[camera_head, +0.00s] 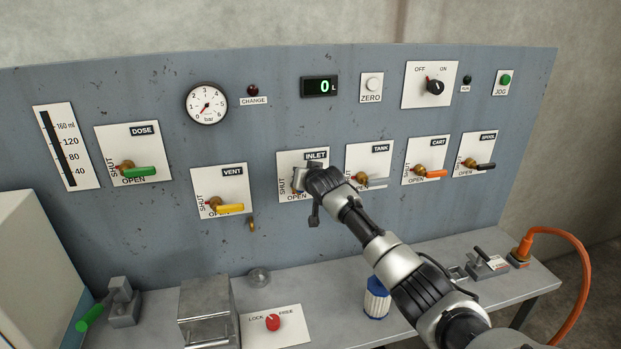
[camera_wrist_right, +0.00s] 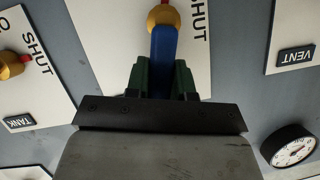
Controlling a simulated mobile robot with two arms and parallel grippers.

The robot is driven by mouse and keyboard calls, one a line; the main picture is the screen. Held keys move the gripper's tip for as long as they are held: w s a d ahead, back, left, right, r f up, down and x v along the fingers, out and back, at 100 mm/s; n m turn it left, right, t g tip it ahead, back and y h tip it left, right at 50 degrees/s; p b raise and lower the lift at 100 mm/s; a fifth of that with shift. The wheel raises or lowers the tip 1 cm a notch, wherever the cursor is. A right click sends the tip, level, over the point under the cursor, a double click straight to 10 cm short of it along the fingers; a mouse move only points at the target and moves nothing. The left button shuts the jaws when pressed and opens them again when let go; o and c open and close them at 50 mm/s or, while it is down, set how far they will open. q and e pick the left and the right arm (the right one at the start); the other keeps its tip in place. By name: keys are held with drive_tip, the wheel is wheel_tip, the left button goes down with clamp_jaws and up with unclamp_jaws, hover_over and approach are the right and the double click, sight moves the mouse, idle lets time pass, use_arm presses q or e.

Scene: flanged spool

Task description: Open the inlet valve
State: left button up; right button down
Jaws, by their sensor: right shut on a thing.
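In the right wrist view, which is upside down, the valve has a blue handle (camera_wrist_right: 164,48) and a brass hub (camera_wrist_right: 163,17). The green fingers of my right gripper (camera_wrist_right: 164,75) are shut on the blue handle, one on each side. The red pointer shows beyond the hub, opposite the handle, and not towards the SHUT label (camera_wrist_right: 199,19). My left gripper is not in view.
A gauge (camera_head: 206,103) and a display reading 0 (camera_head: 320,87) are above. A blue-capped jar (camera_head: 376,299) stands below my arm.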

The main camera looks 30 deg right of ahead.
drive_tip(key=shift+w+a+n+h, duration=0.1)
drive_tip(key=shift+a+n+h, duration=0.4)
drive_tip(key=shift+n, duration=0.2)
drive_tip(key=shift+w+a+n+g+h, duration=0.1)
drive_tip(key=shift+a+n+g+h, duration=0.2)
drive_tip(key=shift+n, duration=0.1)
drive_tip(key=shift+d, duration=0.1)
drive_tip(key=c, duration=1)
unclamp_jaws()
drive_tip(key=shift+o, duration=0.2)
drive_tip(key=shift+r, duration=0.1)
drive_tip(key=b+v, duration=0.2)
drive_tip(key=v, duration=0.8)
drive_tip(key=shift+s, duration=0.4)
